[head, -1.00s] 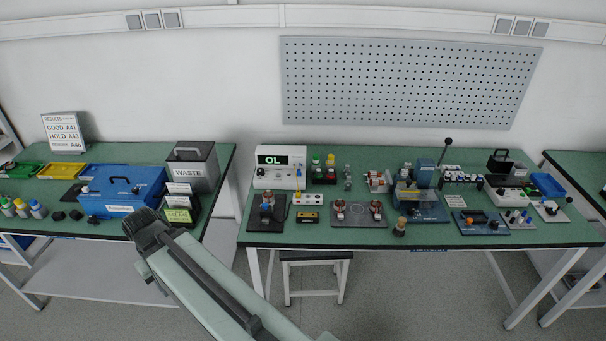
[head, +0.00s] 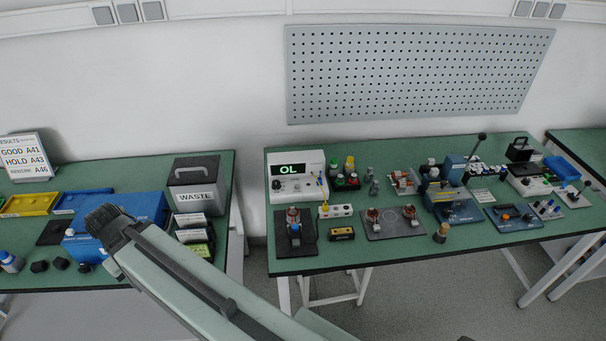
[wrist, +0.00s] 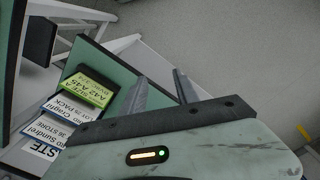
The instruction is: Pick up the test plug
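My gripper (wrist: 160,82) shows in the wrist view with its two dark fingers apart and nothing between them. In the head view my arm reaches up to the left, in front of the left bench, and the fingers cannot be made out. I cannot tell for certain which item is the test plug. Small blue and yellow plug-like pieces (head: 321,181) stand at the right side of the white meter (head: 297,185) reading "OL". A white block (head: 335,211) with a yellow-topped piece is in front of it. My gripper is well left of these.
The right green bench (head: 340,256) also carries copper-wound stators (head: 409,212), a blue fixture (head: 455,206) and a small brown-black piece (head: 441,233) near the front edge. The left bench holds a blue box (head: 140,207) and a waste bin (head: 195,185). A gap separates the benches.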

